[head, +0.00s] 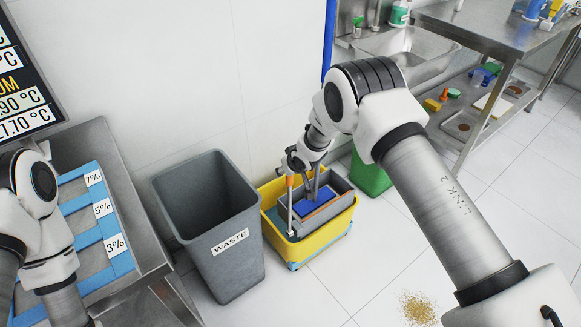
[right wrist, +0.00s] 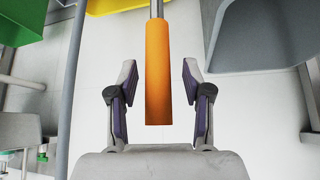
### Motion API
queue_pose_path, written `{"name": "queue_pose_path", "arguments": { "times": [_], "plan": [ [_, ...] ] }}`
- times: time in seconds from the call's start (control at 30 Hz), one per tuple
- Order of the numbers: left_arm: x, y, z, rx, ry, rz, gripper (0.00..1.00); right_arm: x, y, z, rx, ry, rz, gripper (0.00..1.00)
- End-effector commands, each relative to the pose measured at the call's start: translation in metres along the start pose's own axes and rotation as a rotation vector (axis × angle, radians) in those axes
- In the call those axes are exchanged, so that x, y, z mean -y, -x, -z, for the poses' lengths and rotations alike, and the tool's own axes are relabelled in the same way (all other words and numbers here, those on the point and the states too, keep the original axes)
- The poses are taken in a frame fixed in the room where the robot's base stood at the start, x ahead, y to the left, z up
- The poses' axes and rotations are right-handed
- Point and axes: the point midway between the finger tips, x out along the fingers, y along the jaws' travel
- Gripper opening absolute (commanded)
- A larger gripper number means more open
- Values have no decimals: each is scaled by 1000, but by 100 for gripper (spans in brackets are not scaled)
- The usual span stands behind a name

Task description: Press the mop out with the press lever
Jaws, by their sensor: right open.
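The press lever has an orange grip (head: 290,182) and a grey rod. It stands at the left side of the grey press (head: 338,188) on the yellow mop bucket (head: 322,244). A blue flat piece (head: 323,197), perhaps the mop head, lies in the press. My right gripper (head: 299,163) is at the top of the lever. In the right wrist view the orange grip (right wrist: 158,90) is between the open fingers of the right gripper (right wrist: 159,78), with a gap on both sides. My left arm shows at the left edge; its gripper is out of view.
A grey waste bin (head: 213,225) stands close left of the bucket. A green bin (head: 370,175) is behind it at the right. A steel table with a blue-framed tray (head: 122,262) is at the left. A crumb pile (head: 418,309) lies on the otherwise open floor at front right.

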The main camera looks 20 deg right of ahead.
Motion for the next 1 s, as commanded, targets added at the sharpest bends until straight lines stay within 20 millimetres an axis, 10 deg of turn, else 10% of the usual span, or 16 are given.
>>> {"name": "queue_pose_path", "arguments": {
  "times": [0.5, 1.0],
  "plan": [
    [0, 0, 0, 0, 0, 0, 50, 1, 108, 2, -1, 2, 0, 50],
    [0, 0, 0, 0, 0, 0, 50, 1, 113, 1, 0, 2, 0, 50]
  ]
}}
